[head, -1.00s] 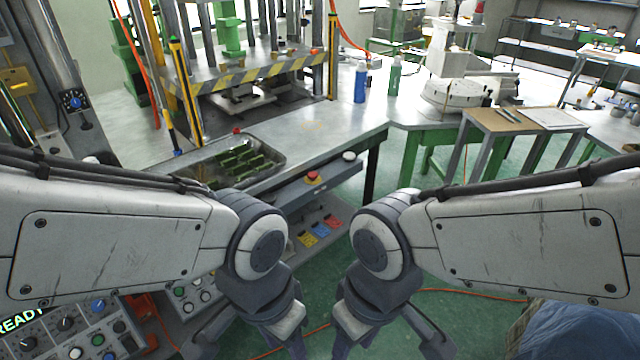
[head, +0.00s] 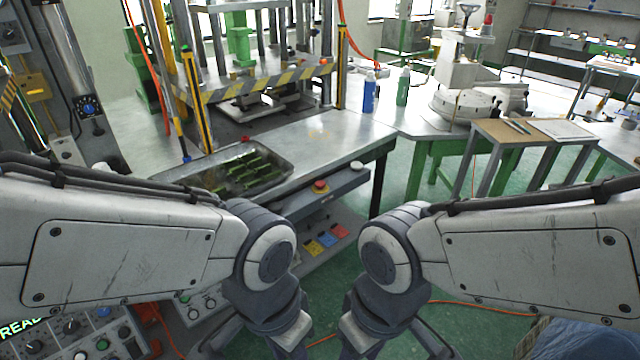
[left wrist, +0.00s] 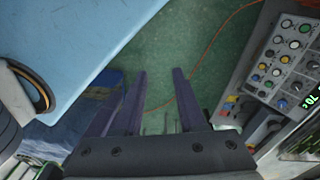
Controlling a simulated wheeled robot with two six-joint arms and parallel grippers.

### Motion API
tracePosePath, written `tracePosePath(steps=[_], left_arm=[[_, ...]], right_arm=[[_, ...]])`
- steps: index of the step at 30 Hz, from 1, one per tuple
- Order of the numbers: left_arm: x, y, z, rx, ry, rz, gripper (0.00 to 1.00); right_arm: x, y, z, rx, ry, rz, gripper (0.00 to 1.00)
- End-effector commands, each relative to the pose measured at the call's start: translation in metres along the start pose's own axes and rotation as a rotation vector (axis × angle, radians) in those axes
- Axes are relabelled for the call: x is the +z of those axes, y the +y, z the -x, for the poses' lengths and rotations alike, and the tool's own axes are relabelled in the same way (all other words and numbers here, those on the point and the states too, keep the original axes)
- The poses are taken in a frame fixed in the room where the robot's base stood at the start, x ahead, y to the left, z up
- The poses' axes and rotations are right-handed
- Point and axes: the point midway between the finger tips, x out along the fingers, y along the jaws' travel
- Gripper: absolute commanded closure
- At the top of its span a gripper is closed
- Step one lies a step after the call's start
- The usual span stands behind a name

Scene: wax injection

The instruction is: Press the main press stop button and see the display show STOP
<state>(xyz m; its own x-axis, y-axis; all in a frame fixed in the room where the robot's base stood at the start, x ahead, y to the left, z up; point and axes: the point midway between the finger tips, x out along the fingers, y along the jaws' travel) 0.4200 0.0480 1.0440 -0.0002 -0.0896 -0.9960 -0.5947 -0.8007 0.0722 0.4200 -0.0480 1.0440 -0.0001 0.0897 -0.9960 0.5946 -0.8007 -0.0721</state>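I cannot read any label. My left gripper (left wrist: 158,85) is open and empty above the floor, apart from the panel. My right gripper's fingertips are out of the head view.
The press table (head: 330,135) holds a metal tray (head: 285,182) of green parts. A blue bottle (head: 369,92) and green bottle (head: 403,86) stand behind. An orange cable (head: 480,307) lies on the green floor. A blue surface (left wrist: 70,45) is near my left gripper.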

Motion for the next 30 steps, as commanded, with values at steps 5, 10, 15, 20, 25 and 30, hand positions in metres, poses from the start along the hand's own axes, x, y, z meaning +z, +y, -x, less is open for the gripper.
tracePosePath(steps=[5, 10, 15, 20, 25, 30], left_arm=[[0.0, 0.0, 0.0, 0.0, 0.0, 0.0, 1.0], [0.0, 0.0, 0.0, 0.0, 0.0, 0.0, 1.0], [0.0, 0.0, 0.0, 0.0, 0.0, 0.0, 1.0], [0.0, 0.0, 0.0, 0.0, 0.0, 0.0, 1.0], [0.0, 0.0, 0.0, 0.0, 0.0, 0.0, 1.0], [0.0, 0.0, 0.0, 0.0, 0.0, 0.0, 1.0]], right_arm=[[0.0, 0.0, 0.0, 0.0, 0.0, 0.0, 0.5], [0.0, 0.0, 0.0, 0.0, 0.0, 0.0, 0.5], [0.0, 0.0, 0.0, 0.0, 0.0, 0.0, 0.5], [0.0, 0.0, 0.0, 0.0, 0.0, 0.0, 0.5], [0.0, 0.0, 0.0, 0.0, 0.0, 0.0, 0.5], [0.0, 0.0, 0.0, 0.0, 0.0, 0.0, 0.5]])
